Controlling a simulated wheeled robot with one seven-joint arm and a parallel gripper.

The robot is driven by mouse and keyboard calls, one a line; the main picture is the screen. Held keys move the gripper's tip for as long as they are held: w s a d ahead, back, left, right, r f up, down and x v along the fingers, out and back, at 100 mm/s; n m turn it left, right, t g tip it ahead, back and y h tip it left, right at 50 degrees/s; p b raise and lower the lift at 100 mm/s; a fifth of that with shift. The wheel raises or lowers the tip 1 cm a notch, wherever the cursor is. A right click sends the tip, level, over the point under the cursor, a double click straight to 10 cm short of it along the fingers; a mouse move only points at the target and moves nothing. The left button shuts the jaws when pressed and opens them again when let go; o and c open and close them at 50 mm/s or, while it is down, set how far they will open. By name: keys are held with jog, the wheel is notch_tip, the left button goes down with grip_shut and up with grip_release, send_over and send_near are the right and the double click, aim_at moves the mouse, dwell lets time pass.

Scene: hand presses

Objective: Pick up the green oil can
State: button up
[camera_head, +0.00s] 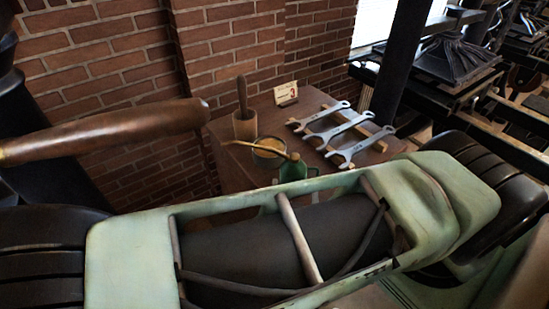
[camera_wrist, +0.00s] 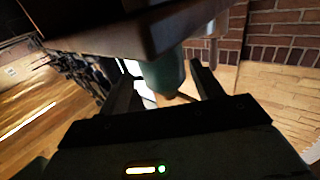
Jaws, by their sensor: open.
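The green oil can (camera_head: 293,171) stands at the near edge of the wooden bench top (camera_head: 234,164), with its brass spout pointing left. My green arm crosses in front and hides its lower part. In the wrist view, which looks upside down, the green can (camera_wrist: 160,74) shows in the gap between the fingers of my gripper (camera_wrist: 162,78). The fingers are apart, one on each side of it, with no clear contact. I cannot tell how deep the can sits between them. My gripper is hidden behind the arm in the head view.
Several wrenches (camera_head: 340,134) lie on wooden strips at the right of the bench. A wooden mortar with pestle (camera_head: 244,124), a round pot (camera_head: 269,150) and a number card (camera_head: 286,93) stand behind the can. A brick wall (camera_head: 225,45) closes the back. A wooden-handled lever (camera_head: 110,130) crosses the left.

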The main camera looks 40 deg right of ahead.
aim_at(293, 177)
jog(key=p+x, duration=0.1)
jog(key=x, duration=0.1)
jog(key=p+x, duration=0.1)
jog(key=x, duration=0.1)
jog(key=shift+a+r, duration=0.1)
jog(key=shift+r, duration=0.15)
jog(key=shift+w+d+f, duration=0.15)
jog(key=shift+w+d, duration=0.15)
jog(key=shift+w, duration=0.1)
jog(key=c, duration=1)
jog(key=shift+b, duration=0.7)
jog(key=shift+r+b+v, duration=0.15)
jog(key=shift+b+v, duration=0.9)
jog(key=shift+v, duration=3.5)
jog(key=shift+r+b+v, duration=0.2)
jog(key=shift+b+v, duration=0.8)
jog(key=shift+v, duration=3.55)
